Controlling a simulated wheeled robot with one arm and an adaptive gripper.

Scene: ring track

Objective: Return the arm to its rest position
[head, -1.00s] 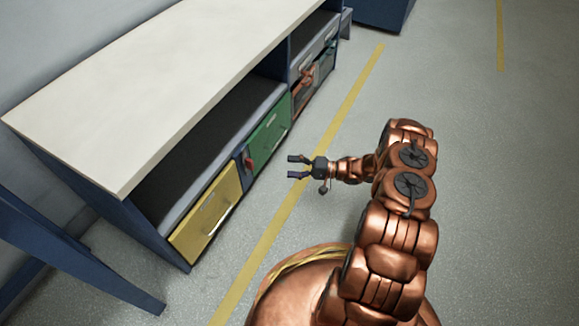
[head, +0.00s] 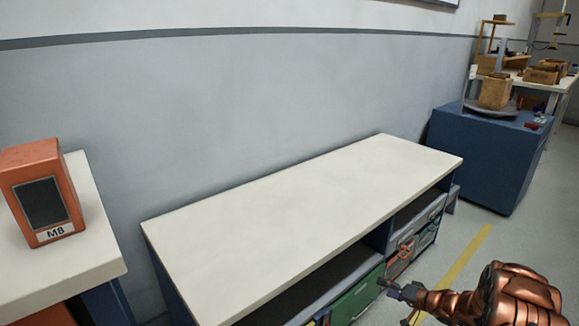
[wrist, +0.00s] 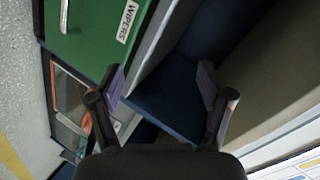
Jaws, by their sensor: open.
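My gripper (head: 396,288) shows at the lower right of the head view, at the end of my copper-coloured arm (head: 510,297). It is beside the front of the white-topped bench, near the green drawer (head: 355,298). In the wrist view my gripper (wrist: 160,95) has its two dark fingers spread, with nothing between them. Behind them is the dark blue bench frame (wrist: 170,105). The green drawer with a "WIPERS" label (wrist: 90,35) is at the upper left there. Most of my arm is outside the head view.
The bench (head: 300,220) has a clear white top. An orange box marked "M8" (head: 40,195) stands on another table at left. A blue cabinet (head: 490,150) with a wooden block stands at back right. Grey floor with a yellow line (head: 466,257) lies right of the bench.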

